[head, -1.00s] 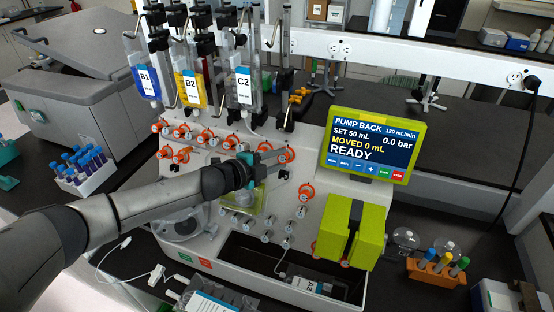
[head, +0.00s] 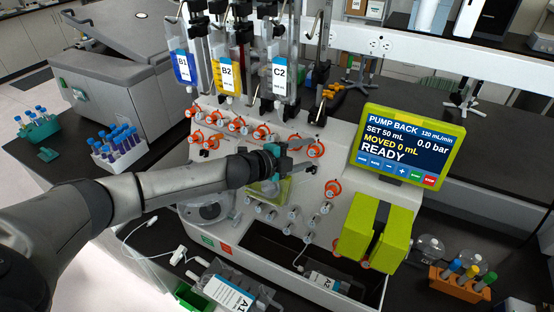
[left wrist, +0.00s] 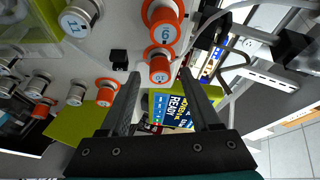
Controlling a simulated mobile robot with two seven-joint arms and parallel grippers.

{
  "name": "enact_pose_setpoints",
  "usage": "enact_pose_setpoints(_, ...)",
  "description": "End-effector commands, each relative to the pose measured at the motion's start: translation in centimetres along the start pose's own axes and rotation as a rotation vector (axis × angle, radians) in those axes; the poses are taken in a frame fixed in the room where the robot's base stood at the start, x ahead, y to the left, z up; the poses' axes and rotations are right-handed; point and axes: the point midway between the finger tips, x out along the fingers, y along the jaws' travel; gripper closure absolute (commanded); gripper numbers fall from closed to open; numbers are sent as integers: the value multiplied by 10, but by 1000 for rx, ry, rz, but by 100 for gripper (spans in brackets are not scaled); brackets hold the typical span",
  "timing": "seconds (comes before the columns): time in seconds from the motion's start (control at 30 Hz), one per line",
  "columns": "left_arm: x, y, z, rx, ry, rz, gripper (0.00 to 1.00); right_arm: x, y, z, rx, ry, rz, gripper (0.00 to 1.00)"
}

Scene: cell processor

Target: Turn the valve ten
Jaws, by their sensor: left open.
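A white cell processor panel (head: 345,150) carries several orange-handled valves. My left gripper (head: 308,154) reaches in from the left to the orange valve (head: 316,150) at the right end of the upper group. In the left wrist view the two dark fingers of the left gripper (left wrist: 158,76) stand apart. An orange valve knob (left wrist: 159,68) lies between their tips, with a gap on each side. Its small label is too blurred to read surely as ten. Another orange valve (left wrist: 163,32) sits just above it there. My right gripper is not in view.
A lit screen (head: 405,145) reading READY and a lime-green pump block (head: 375,232) are right of the valves. Bags B1 (head: 183,68), B2 (head: 227,72) and C2 (head: 279,76) hang above. Another orange valve (head: 333,188) is below the gripper. Tube racks stand at both sides.

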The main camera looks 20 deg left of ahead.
Motion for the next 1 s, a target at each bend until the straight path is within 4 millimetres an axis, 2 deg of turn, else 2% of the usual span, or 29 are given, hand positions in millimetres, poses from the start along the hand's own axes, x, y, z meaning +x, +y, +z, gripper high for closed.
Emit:
enact_pose_setpoints(0.6,-89,3,1,2,-2,4,37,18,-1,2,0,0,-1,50)
enact_pose_setpoints(1.0,-127,3,1,-1,-3,3,37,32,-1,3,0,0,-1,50)
